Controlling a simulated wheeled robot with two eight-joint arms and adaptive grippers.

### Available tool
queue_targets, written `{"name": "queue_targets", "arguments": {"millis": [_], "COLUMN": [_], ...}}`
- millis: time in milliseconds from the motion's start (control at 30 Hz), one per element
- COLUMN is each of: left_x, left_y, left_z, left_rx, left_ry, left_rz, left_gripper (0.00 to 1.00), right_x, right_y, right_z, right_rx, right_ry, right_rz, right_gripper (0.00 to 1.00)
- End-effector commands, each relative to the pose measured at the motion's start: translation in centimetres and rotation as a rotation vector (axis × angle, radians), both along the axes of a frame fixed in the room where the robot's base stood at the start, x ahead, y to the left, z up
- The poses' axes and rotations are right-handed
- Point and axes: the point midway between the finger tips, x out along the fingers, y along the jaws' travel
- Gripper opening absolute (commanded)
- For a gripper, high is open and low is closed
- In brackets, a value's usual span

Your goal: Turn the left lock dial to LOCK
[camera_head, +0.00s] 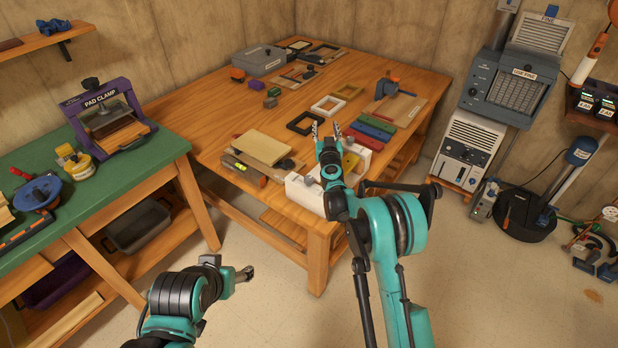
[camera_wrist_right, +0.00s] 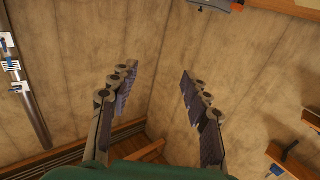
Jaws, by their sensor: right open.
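I cannot make out a lock dial marked LOCK in either view. A white block-like fixture (camera_head: 300,193) stands at the front right corner of the wooden table, with small grey knob-like parts; whether one is the left lock dial I cannot tell. My right gripper (camera_head: 326,128) is open and empty, fingers pointing up and away, in front of or above this fixture and partly hiding it. In the right wrist view the open fingers (camera_wrist_right: 158,75) have only bare wall between them. My left gripper (camera_head: 245,273) hangs low in front of the table, apart from everything; its jaws are too small to read.
The wooden table (camera_head: 205,125) holds a cream board (camera_head: 262,148), coloured bars (camera_head: 372,131), frames (camera_head: 328,105) and a grey box (camera_head: 258,61). A green-topped bench (camera_head: 110,185) with a pad clamp (camera_head: 103,103) is at left.

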Motion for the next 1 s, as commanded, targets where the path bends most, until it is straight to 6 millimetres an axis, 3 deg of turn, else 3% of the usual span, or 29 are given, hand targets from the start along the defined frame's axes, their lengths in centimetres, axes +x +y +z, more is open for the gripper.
{"name": "queue_targets", "arguments": {"millis": [133,167,300,400,533,700,1000], "left_x": [0.0,0.0,0.0,0.0,0.0,0.0,0.0], "left_y": [0.0,0.0,0.0,0.0,0.0,0.0,0.0], "left_z": [0.4,0.5,0.9,1.0,1.2,1.0,-0.5], "left_rx": [0.000,0.000,0.000,0.000,0.000,0.000,0.000], "left_ry": [0.000,0.000,0.000,0.000,0.000,0.000,0.000], "left_rz": [0.000,0.000,0.000,0.000,0.000,0.000,0.000], "left_gripper": [0.63,0.63,0.63,0.63,0.63,0.63,0.63], "right_x": [-4.0,-4.9,-10.9,-14.8,-18.1,-19.4,-16.8], "right_y": [-0.3,-0.4,-0.4,-0.4,-0.7,-0.4,3.6], "right_z": [-1.7,-3.1,-6.3,-7.5,-9.1,-9.9,-10.0], "right_rx": [-0.007,-0.008,-0.007,-0.006,-0.007,-0.010,-0.011], "right_ry": [0.064,0.073,0.096,0.096,0.055,0.016,0.016], "right_rz": [0.300,0.361,0.631,0.772,0.884,0.938,0.940], "right_gripper": [0.48,0.48,0.48,0.48,0.48,0.48,0.48]}}
